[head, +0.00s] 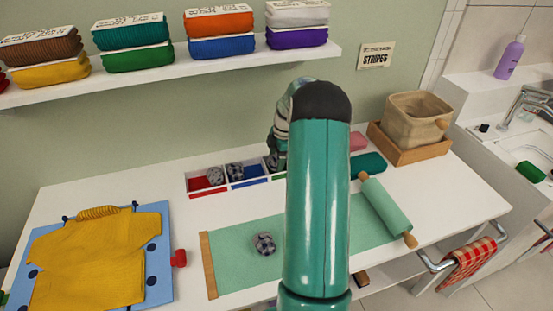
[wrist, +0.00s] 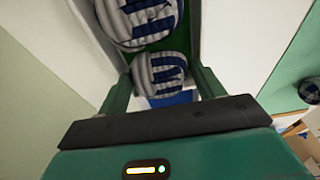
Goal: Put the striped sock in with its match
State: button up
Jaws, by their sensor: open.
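Two balled socks with navy and grey stripes show in the wrist view: an upper one (wrist: 140,20) and a lower one (wrist: 161,72). They lie close together over a green compartment floor (wrist: 183,48) between white walls. My gripper (wrist: 164,80) is open, its fingers on either side of the lower striped sock; I cannot tell whether they touch it. In the head view my arm hides the gripper and most of the green compartment. The divided box's red compartment (head: 198,191) holds a grey balled sock (head: 215,176), and its blue compartment (head: 247,182) holds a dark patterned one (head: 235,171).
A grey checked balled sock (head: 264,243) lies on the green mat (head: 230,265), with a rolling pin (head: 385,207) at its right. A yellow sweater (head: 90,262) lies at left. A basket (head: 416,116) stands at back right. A shelf (head: 170,72) overhangs the back.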

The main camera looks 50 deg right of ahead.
jog(key=shift+w+r, duration=0.1)
jog(key=shift+r, duration=0.3)
jog(key=o, duration=0.3)
jog(key=shift+r, duration=4.1)
jog(key=shift+s, duration=0.2)
